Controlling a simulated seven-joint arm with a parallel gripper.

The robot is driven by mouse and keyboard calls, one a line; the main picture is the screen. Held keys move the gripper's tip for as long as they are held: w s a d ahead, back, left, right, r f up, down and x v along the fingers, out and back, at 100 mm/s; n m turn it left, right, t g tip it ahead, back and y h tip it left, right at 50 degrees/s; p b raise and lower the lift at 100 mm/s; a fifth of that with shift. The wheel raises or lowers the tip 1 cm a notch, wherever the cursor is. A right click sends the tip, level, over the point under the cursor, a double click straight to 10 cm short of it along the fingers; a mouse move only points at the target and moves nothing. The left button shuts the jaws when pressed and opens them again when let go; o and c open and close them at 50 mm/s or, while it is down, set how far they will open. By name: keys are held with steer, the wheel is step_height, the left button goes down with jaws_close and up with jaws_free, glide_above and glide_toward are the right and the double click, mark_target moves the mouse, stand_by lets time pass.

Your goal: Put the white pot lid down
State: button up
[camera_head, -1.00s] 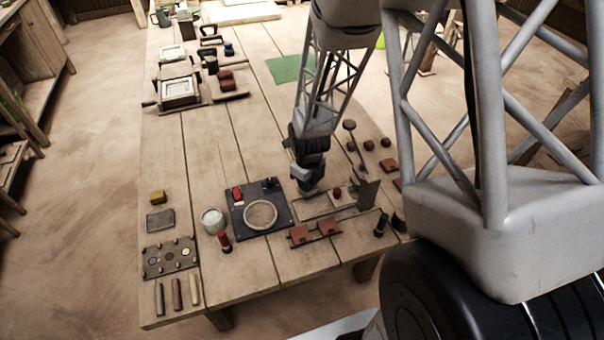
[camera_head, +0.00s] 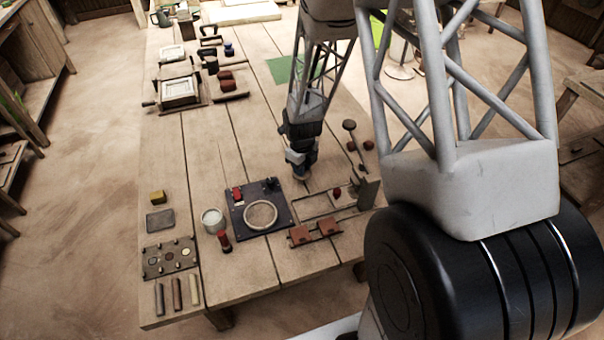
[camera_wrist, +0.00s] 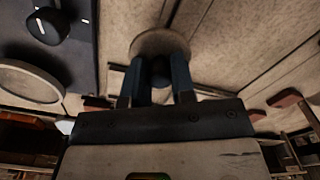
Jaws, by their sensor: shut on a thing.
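My gripper (camera_head: 299,173) is low over the table, just right of the dark board's far corner. In the wrist view its two blue-grey fingers (camera_wrist: 160,88) are shut on the dark knob of the pale, round pot lid (camera_wrist: 158,42). The lid's disc shows beyond the fingertips, over the wooden boards. I cannot tell whether it touches the table. In the head view the lid is hidden or too small to make out.
A rail fixture with red-brown blocks (camera_head: 328,228) stands front right of my gripper. A red-topped tool (camera_head: 224,241) stands near the pot. Bare wood (camera_head: 240,140) lies behind.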

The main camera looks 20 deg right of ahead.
steer(key=shift+f, duration=1.7)
steer(key=shift+f, duration=0.15)
steer(key=o, duration=0.9)
steer(key=shift+r, duration=0.2)
steer(key=shift+r, duration=5.95)
